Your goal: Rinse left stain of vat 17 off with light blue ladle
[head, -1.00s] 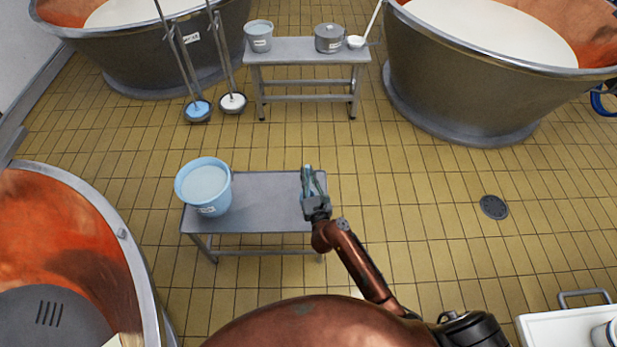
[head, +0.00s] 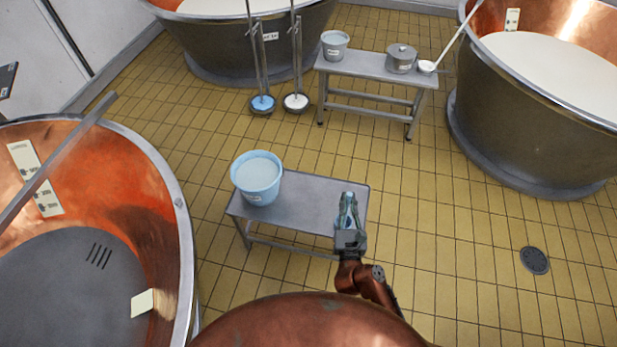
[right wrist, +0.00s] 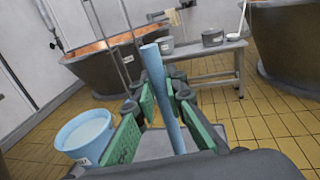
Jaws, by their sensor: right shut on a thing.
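My right gripper (head: 349,212) is shut on a light blue rod (right wrist: 160,85), taken as the handle of the light blue ladle. The rod stands up between the green finger pads in the right wrist view; the ladle's bowl cannot be made out. In the head view the gripper appears over the right end of the low table (head: 312,190). A large copper vat (head: 150,165) stands open at the left, with a reddish-orange inner wall. I cannot read a vat number or pick out a separate left stain. My left gripper is not in view.
A light blue bucket (head: 257,180) of pale liquid stands on the low table's left end. A rear table (head: 370,68) holds a small bucket (head: 335,45), a grey pot (head: 401,60) and a white ladle (head: 427,67). Other vats (head: 535,110) stand behind. Tiled floor lies clear at right.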

